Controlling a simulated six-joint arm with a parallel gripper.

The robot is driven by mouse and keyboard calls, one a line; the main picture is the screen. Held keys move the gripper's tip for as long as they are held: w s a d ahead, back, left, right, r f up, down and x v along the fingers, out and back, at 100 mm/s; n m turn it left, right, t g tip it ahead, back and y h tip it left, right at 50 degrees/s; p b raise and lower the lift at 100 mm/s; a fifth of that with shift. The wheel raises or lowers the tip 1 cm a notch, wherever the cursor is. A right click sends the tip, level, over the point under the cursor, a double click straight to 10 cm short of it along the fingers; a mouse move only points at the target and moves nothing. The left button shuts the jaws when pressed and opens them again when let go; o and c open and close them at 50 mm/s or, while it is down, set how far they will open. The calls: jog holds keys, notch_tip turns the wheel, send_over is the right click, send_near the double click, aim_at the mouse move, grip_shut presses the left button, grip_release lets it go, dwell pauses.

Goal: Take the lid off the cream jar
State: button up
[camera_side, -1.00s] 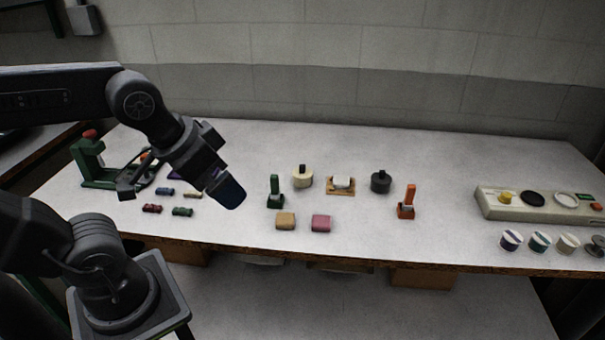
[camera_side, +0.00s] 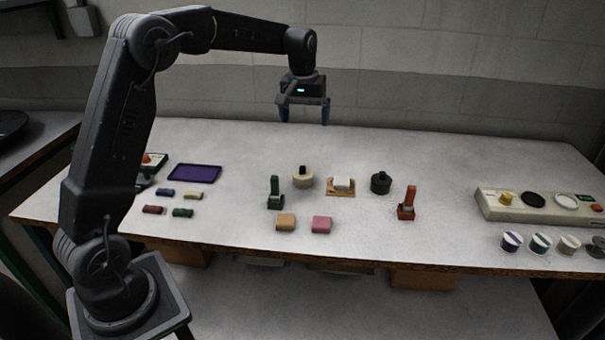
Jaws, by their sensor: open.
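The cream jar (camera_side: 303,181) stands upright near the middle of the table. Its lid has a dark knob (camera_side: 303,169) on top and sits on the jar. My gripper (camera_side: 304,119) points straight down, open and empty, with blue fingertips. In the picture it is above the jar, well clear of it. No part of the jar is covered by my arm.
A dark jar (camera_side: 381,183) and a wooden stand with a white block (camera_side: 341,186) are right of the cream jar. A green stamp-like tool (camera_side: 275,192) is close at its left, an orange one (camera_side: 407,203) farther right. Two pads (camera_side: 286,222) lie in front.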

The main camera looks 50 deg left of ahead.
jog(key=n+g, duration=0.1)
send_over(302, 167)
notch_tip(302, 167, down, 6)
jog(key=f, duration=0.8)
jog(key=shift+w+d+f, duration=0.1)
jog(key=shift+w+d, duration=0.05)
jog(key=shift+w, duration=0.1)
jog(key=shift+s+f, duration=0.15)
jog(key=shift+f, duration=1.2)
jog(key=shift+s+f, duration=0.1)
jog(key=shift+f, duration=1.2)
jog(key=shift+c, duration=0.2)
jog(key=c, duration=0.9)
jog(key=shift+c, duration=0.2)
